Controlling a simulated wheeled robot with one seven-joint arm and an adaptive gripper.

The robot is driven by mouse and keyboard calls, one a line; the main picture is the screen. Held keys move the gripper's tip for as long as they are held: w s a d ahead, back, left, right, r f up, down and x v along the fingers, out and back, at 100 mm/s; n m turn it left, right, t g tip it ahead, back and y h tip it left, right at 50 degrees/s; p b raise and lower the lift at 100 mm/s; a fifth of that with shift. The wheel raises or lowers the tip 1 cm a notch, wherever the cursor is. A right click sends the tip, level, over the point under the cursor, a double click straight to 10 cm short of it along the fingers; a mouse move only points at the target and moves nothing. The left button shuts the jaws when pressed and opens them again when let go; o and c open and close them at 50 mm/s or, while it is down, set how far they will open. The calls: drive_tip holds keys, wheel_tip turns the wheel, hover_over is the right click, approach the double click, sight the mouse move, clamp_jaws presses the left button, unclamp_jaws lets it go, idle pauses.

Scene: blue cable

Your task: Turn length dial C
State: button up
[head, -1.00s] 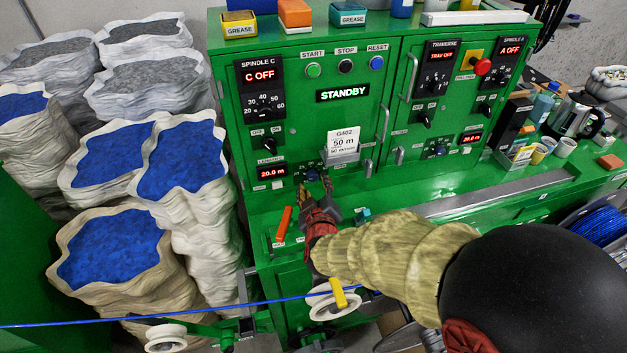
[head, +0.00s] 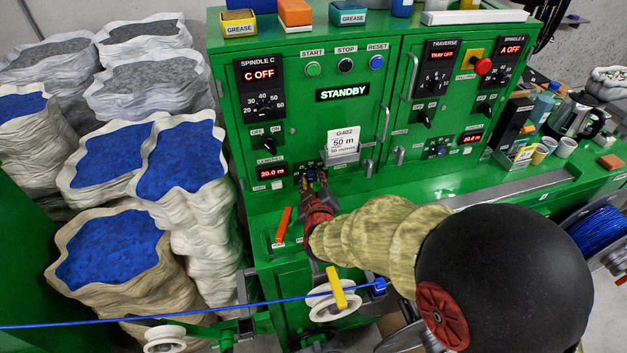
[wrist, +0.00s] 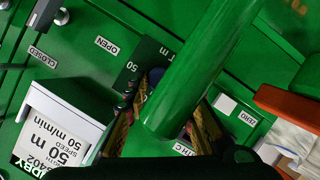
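Length dial C (head: 309,171) is a dark knob with a blue tint on the green panel, right of the red LENGTH C display (head: 273,172), which reads 20.0 m. My gripper (head: 317,181) is at the dial, fingers pointing up at the panel, and covers part of it. In the wrist view the dial (wrist: 154,80) shows partly between my fingers (wrist: 165,120), beside a "50" mark. The fingers stand apart, but a green bar (wrist: 195,65) hides their tips on one side. I cannot tell whether they touch the dial.
A white G402 50 m card (head: 343,142) sits right of the dial, close to my gripper. The STANDBY display (head: 343,92) is above. A blue cable (head: 215,309) runs across the front.

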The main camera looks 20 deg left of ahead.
clamp_jaws()
drive_tip(key=shift+b, duration=0.3)
drive_tip(key=m+b, duration=0.1)
drive_tip(key=b, duration=0.2)
drive_tip(key=m+g+y+b, duration=0.1)
drive_tip(key=m+b, duration=0.1)
drive_tip(key=b, duration=0.1)
drive_tip(key=shift+w+d+f, duration=0.1)
drive_tip(key=shift+d+f, duration=0.05)
drive_tip(key=shift+f, duration=0.1)
drive_tip(key=shift+d+r+m+g+y+b, duration=0.1)
drive_tip(key=shift+m+g+y+b, duration=0.4)
drive_tip(key=shift+m+y+b, duration=0.45)
drive_tip(key=m+p, duration=0.1)
drive_tip(key=m+y+p, duration=0.1)
drive_tip(key=p, duration=0.1)
drive_tip(key=shift+d+r+m+g, duration=0.1)
drive_tip(key=shift+r+m+g, duration=0.15)
drive_tip(key=shift+m+g, duration=0.1)
drive_tip(key=m+y+p, duration=0.1)
drive_tip(key=p, duration=0.1)
drive_tip(key=m+y+p, duration=0.1)
drive_tip(key=p, duration=0.1)
drive_tip(key=shift+f+m+g, duration=0.2)
drive_tip(key=shift+m+g, duration=0.05)
drive_tip(key=shift+m, duration=0.15)
drive_tip(key=shift+w, duration=0.1)
drive_tip(key=o, duration=0.6)
unclamp_jaws()
drive_tip(key=shift+c, duration=0.2)
